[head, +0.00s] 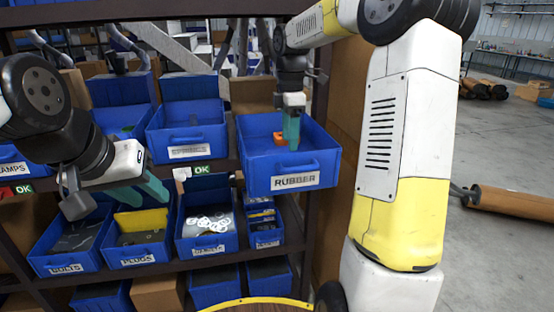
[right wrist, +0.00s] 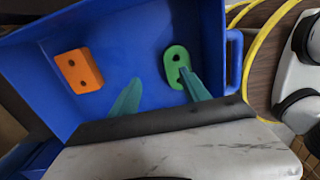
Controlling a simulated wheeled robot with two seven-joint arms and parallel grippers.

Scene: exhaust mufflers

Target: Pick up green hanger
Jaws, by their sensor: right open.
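The green hanger (right wrist: 176,62) is a small rounded green piece with holes, lying on the floor of the blue bin marked RUBBER (head: 262,183). My right gripper (right wrist: 160,76) is open, its teal fingers reaching down into this bin. In the right wrist view the right-hand fingertip overlaps the hanger's lower edge; I cannot tell whether they touch. The other finger is left of the hanger. In the head view my right gripper (head: 291,143) hides the hanger. My left gripper (head: 150,192) hangs before the left shelves; its finger gap is unclear.
An orange block with holes (right wrist: 79,71) lies in the same bin, left of the fingers. The bin's walls (right wrist: 213,35) stand close around the right gripper. Other blue bins (head: 187,140) fill the rack. A brown cardboard box (head: 345,120) stands right of the RUBBER bin.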

